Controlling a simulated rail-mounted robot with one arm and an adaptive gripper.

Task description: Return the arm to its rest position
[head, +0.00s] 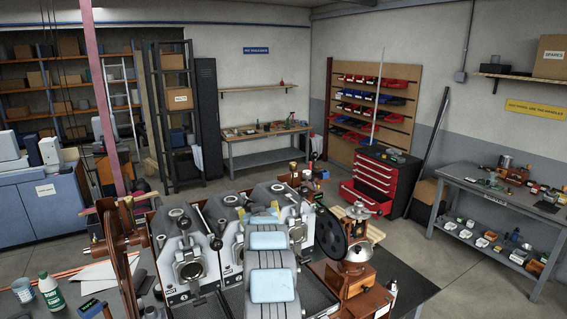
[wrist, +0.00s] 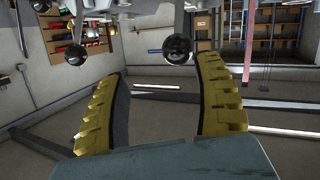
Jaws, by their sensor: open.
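My arm, grey with pale blue panels, reaches forward from the bottom centre of the head view over the sample roaster (head: 188,262). My gripper (head: 262,213) is at its far end, among the roaster's units, with only small yellow parts showing. In the wrist view my gripper (wrist: 160,78) has two yellow fingers with dark inner pads standing wide apart. Nothing is held between them. Roaster parts with dark round knobs (wrist: 178,46) show at the top of that view, beyond the fingertips. I cannot tell whether the fingers touch the roaster.
A black wheel (head: 331,236) and a metal-and-wood grinder (head: 357,254) stand right of the arm. A wooden wheel-like frame (head: 124,245) and a green-labelled bottle (head: 51,291) are at left. A red tool chest (head: 384,180) and grey workbench (head: 480,190) stand farther right. Open floor lies beyond.

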